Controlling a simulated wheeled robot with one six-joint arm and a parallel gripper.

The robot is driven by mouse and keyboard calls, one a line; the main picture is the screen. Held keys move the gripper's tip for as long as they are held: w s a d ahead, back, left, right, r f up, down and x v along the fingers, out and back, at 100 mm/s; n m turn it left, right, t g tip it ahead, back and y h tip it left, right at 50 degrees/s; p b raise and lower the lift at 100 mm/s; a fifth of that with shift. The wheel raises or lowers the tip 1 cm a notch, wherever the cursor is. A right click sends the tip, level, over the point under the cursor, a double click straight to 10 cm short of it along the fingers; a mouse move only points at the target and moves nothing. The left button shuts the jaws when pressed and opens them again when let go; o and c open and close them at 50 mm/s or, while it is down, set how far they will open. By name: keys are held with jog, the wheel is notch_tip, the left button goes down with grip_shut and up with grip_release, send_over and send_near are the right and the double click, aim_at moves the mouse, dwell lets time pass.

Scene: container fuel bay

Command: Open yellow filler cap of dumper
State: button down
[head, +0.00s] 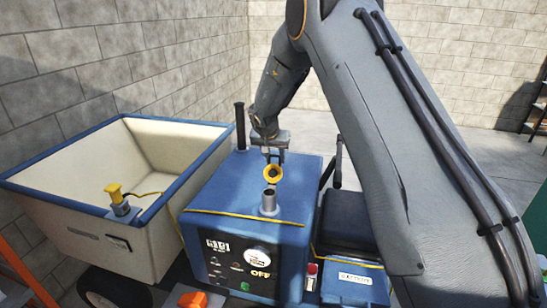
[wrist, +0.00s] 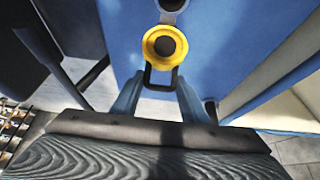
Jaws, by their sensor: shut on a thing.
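The yellow filler cap (head: 272,174) of the dumper is off the mouth of the grey filler neck (head: 268,204), just behind and above it. It is tipped so that its dark round centre faces the head camera. In the wrist view the cap (wrist: 165,47) shows a yellow ring with a black loop handle, and the neck (wrist: 172,5) is at the top edge. My gripper (head: 273,153) is shut on the cap at its black handle; its fingers (wrist: 158,90) stand on both sides of the loop.
The neck rises from the blue dumper body (head: 225,190), which has a gauge and OFF panel. A cream skip (head: 60,190) with a blue rim is at left, with another yellow-topped fitting (head: 113,191). A black seat (head: 347,215) is at right. Block walls stand behind.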

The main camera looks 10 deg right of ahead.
jog(key=c, duration=1.4)
grip_release()
jog(key=shift+w+d, duration=0.1)
jog(key=shift+d, duration=0.2)
jog(key=shift+o, duration=0.6)
jog(key=shift+w+d+f, duration=0.1)
jog(key=shift+d+f, duration=0.05)
jog(key=shift+d, duration=0.05)
jog(key=shift+a, duration=0.35)
jog(key=shift+a+r, duration=0.1)
jog(key=shift+r, duration=0.15)
jog(key=b+v, duration=0.2)
jog(key=v, duration=0.5)
jog(key=shift+s, duration=0.2)
jog(key=shift+r, duration=0.15)
